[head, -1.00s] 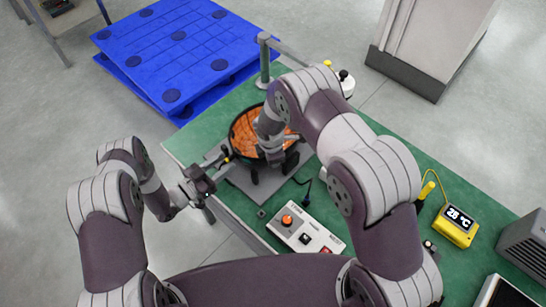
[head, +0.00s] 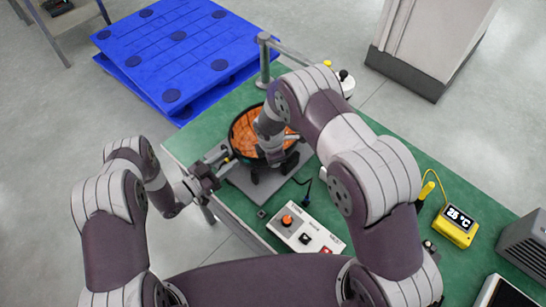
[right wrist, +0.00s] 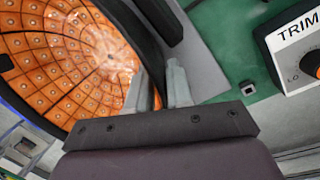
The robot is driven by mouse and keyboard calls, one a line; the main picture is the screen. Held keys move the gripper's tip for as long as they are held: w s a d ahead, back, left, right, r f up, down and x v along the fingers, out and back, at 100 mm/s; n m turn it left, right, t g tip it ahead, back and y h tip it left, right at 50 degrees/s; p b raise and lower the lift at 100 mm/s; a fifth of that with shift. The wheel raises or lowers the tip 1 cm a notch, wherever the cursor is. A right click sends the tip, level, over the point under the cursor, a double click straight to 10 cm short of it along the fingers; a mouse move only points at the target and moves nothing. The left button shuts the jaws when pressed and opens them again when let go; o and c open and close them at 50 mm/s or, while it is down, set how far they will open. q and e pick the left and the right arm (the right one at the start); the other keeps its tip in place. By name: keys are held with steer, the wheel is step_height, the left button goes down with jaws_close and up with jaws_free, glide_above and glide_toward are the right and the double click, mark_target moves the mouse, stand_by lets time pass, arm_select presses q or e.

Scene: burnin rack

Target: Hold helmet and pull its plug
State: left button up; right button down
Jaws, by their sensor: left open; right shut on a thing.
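The helmet (head: 243,125), a black-rimmed bowl with an orange tiled inside, sits on a grey base plate (head: 248,187) on the green table. It fills the left of the right wrist view (right wrist: 75,60). My right gripper (head: 277,152) is shut on the helmet's near rim; its two fingers (right wrist: 160,88) show in the right wrist view. My left gripper (head: 219,158) is open at the left edge of the plate, just beside the helmet. A small yellow-marked part shows by its fingers; I cannot tell whether this is the plug, and the fingers partly hide it.
A white control box (head: 305,234) with an orange knob stands at the table's front edge. A short dark cable end (head: 308,186) lies behind it. A yellow thermometer (head: 456,226) stands to the right. A grey post (head: 264,60) rises behind the helmet. Blue pallets (head: 175,60) lie on the floor.

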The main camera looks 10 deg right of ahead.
steer(key=shift+d, duration=0.1)
arm_select(q)
jaws_close()
steer(key=shift+a, duration=0.1)
steer(key=shift+v, duration=2.9)
arm_select(e)
steer(key=shift+s+f, duration=0.1)
arm_select(q)
steer(key=shift+s, duration=0.1)
arm_select(e)
steer(key=c, duration=0.9)
jaws_free()
steer(key=shift+c, duration=0.2)
steer(key=shift+w, duration=0.2)
